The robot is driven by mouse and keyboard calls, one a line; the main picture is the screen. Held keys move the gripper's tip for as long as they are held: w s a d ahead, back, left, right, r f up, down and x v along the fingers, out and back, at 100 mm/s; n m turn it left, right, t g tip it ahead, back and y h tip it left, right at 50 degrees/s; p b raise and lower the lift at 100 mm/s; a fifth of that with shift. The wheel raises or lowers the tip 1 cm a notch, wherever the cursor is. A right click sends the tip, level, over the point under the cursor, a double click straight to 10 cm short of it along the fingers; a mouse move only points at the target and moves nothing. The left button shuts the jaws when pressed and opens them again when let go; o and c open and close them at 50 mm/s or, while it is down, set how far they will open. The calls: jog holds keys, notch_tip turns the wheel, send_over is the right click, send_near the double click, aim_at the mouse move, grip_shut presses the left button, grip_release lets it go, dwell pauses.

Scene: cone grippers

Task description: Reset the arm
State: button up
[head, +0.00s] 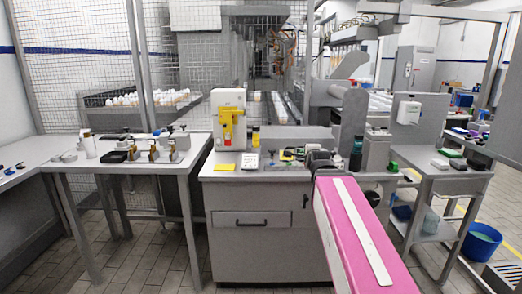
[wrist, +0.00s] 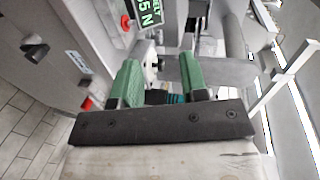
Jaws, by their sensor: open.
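My gripper (wrist: 158,82) shows in the wrist view with its two green fingers apart and a gap between them. Nothing is held between the fingers. My pink arm (head: 362,240) reaches forward from the lower right of the head view, its dark far end over the right part of the grey cabinet (head: 262,217). I cannot make out the gripper clearly in the head view.
A white and yellow machine (head: 228,119) stands on the cabinet, with a yellow pad (head: 223,167) in front. A side table with small metal fixtures (head: 153,148) is at left. A grey trolley (head: 440,180) and a blue bucket (head: 480,242) stand at right.

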jog(key=s+f+n+g, duration=0.3)
jog(key=f+n+g, duration=0.1)
jog(key=f, duration=0.6)
jog(key=s+f+n+g, duration=0.2)
jog(key=f+n+g, duration=0.15)
jog(key=f, duration=0.65)
jog(key=s+f+n+g, duration=0.7)
jog(key=s+f+n, duration=0.3)
jog(key=s+f, duration=0.3)
notch_tip(320, 180, down, 3)
jog(key=shift+a+f+g, duration=0.1)
jog(key=shift+a+g, duration=0.15)
jog(key=shift+g, duration=0.1)
